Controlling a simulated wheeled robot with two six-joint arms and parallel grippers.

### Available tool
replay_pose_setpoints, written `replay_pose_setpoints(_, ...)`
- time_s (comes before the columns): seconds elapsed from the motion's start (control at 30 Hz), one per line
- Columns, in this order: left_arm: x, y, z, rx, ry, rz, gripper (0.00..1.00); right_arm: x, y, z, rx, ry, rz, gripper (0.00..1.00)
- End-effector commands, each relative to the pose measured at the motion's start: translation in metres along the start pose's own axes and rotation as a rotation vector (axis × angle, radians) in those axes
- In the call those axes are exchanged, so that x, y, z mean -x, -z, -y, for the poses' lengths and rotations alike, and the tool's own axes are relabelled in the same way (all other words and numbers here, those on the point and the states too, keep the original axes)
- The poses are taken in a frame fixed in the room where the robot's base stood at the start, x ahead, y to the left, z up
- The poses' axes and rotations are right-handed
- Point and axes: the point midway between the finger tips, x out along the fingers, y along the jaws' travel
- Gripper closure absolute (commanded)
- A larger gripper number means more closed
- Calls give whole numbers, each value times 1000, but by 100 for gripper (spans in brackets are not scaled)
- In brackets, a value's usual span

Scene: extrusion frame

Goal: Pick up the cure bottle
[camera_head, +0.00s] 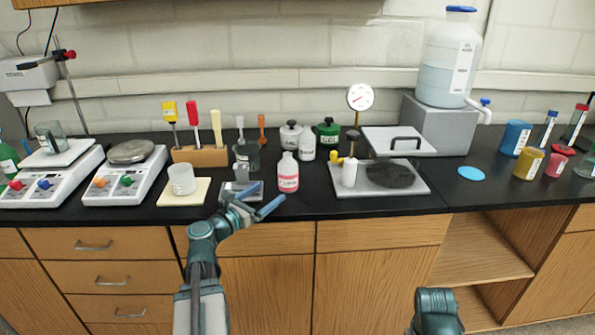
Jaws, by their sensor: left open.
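Several small bottles stand on the black counter, and their labels are too small to read, so I cannot tell for sure which is the cure bottle. A bottle with pink contents and a white top (288,174) stands upright near the front edge. A white bottle (308,148) stands behind it, and another small white bottle (349,173) stands to its right on a grey plate. My left gripper (271,192) is open and empty, in front of and left of the pink bottle, with its fingers pointing toward it. My right gripper is out of view.
Left of my gripper are a beaker on a pad (182,180), a tool block (200,156) and scales (125,178). Right are the grey plate with a gauge (360,97) and a large jug (448,60). Wooden drawers (93,246) lie below.

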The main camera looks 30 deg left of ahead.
Motion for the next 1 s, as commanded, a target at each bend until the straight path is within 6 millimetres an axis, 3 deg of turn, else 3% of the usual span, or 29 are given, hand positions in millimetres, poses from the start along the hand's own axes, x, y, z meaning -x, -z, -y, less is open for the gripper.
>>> replay_pose_setpoints(0.37, 0, -2, -8, 28, -19, 14, 0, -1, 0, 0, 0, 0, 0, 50)
replay_pose_setpoints(0.73, -64, -2, -10, 27, -16, 13, 0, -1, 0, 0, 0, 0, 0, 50)
replay_pose_setpoints(1.0, -83, -3, -9, 26, -19, 13, 0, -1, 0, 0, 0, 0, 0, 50)
